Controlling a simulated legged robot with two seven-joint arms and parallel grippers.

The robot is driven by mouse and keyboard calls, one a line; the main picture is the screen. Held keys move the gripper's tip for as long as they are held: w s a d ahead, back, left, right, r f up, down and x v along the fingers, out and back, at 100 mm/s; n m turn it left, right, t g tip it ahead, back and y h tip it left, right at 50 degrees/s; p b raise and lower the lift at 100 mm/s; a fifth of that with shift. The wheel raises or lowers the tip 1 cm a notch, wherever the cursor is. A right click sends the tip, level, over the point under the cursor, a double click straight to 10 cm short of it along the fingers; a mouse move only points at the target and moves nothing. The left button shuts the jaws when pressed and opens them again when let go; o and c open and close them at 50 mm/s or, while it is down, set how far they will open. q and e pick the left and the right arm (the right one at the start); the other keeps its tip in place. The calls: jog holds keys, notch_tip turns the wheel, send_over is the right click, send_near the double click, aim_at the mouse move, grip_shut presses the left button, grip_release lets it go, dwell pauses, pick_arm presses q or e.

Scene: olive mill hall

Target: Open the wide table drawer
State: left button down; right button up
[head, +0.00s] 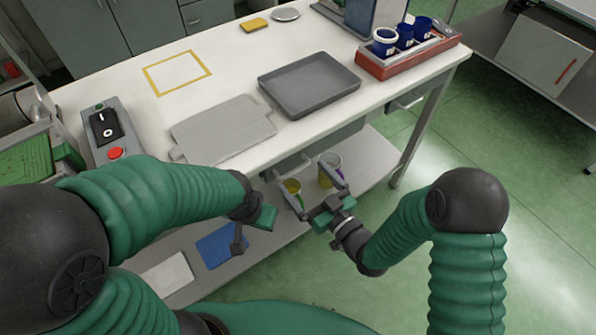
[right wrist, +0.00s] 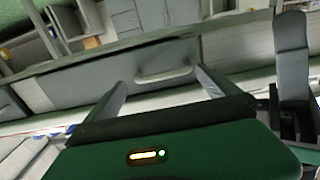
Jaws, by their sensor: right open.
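The wide table drawer shows as a grey front (head: 345,133) under the white tabletop in the head view, partly hidden by the table edge and my right gripper. The right wrist view shows its front (right wrist: 75,85) and a pale bar handle (right wrist: 163,75), with no clear gap around the front. My right gripper (head: 311,172) is open, its two fingers pointing at the drawer front. In the right wrist view the handle appears between the fingers, apart from them. My left gripper (head: 250,230) hangs in front of the table; its jaw opening is unclear.
On the tabletop (head: 225,85) are a grey tray (head: 310,84), a grey board (head: 222,128), a switch box (head: 105,130) and a red crate (head: 408,60) with blue cups. A smaller drawer handle (head: 406,104) is to the right. The lower shelf holds a blue item (head: 218,247).

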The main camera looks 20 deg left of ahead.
aim_at(297, 170)
jog(key=x, duration=0.4)
jog(key=shift+a, duration=0.25)
jog(key=shift+s+d, duration=0.1)
jog(key=shift+d, duration=0.1)
jog(key=shift+c, duration=1.2)
jog(key=c, duration=1.5)
jog(key=shift+c, duration=0.2)
jog(key=shift+d+f, duration=0.1)
jog(key=shift+d, duration=0.05)
